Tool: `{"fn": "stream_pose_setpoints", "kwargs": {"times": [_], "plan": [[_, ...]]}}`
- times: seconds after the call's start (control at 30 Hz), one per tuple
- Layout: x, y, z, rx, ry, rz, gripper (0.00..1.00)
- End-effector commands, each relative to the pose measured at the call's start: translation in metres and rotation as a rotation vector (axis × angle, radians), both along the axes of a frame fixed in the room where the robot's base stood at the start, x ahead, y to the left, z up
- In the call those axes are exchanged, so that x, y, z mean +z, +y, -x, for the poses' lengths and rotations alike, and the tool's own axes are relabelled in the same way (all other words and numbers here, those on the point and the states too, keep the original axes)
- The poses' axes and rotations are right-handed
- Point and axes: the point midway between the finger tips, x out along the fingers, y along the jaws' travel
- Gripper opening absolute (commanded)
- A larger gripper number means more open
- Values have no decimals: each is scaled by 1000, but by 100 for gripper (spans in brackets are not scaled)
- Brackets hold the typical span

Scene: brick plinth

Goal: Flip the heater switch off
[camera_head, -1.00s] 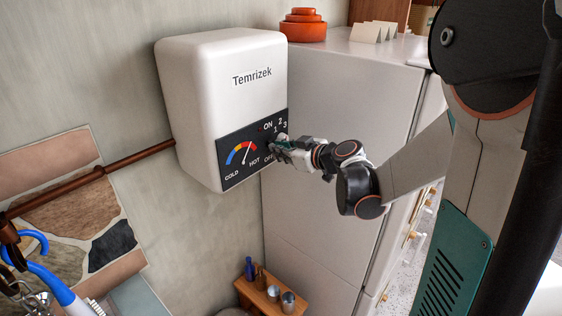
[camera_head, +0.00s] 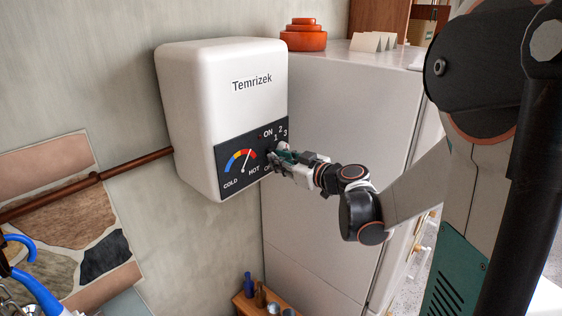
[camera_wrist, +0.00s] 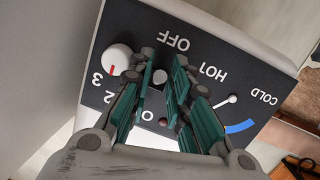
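The white heater (camera_head: 225,75) is on the wall, with a black control panel (camera_head: 232,172) on its lower front. The wrist view shows the panel close up (camera_wrist: 205,55) and upside down, with a white knob (camera_wrist: 118,58) bearing a red mark beside the numbers. A small pale round piece, apparently the switch (camera_wrist: 160,76), sits below the OFF label, between my fingertips. My gripper (camera_wrist: 164,73) is open, its green-padded fingers on either side of this piece. Contact cannot be told. In the head view my gripper (camera_head: 272,158) is at the panel's right side and covers part of it.
A grey-white cabinet (camera_head: 325,130) stands close to the right of the heater, beside my arm. Orange bowls (camera_head: 304,38) and white cards (camera_head: 372,41) are on its top. A copper pipe (camera_head: 135,163) runs left. A small wooden shelf (camera_head: 245,303) is below.

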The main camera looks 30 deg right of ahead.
Motion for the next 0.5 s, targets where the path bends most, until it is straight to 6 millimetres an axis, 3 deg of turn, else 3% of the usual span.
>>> {"fn": "stream_pose_setpoints", "kwargs": {"times": [0.33,0.5], "plan": [[0,0,1,0,0,0,30],[3,-5,15,-2,0,-1,30]]}}
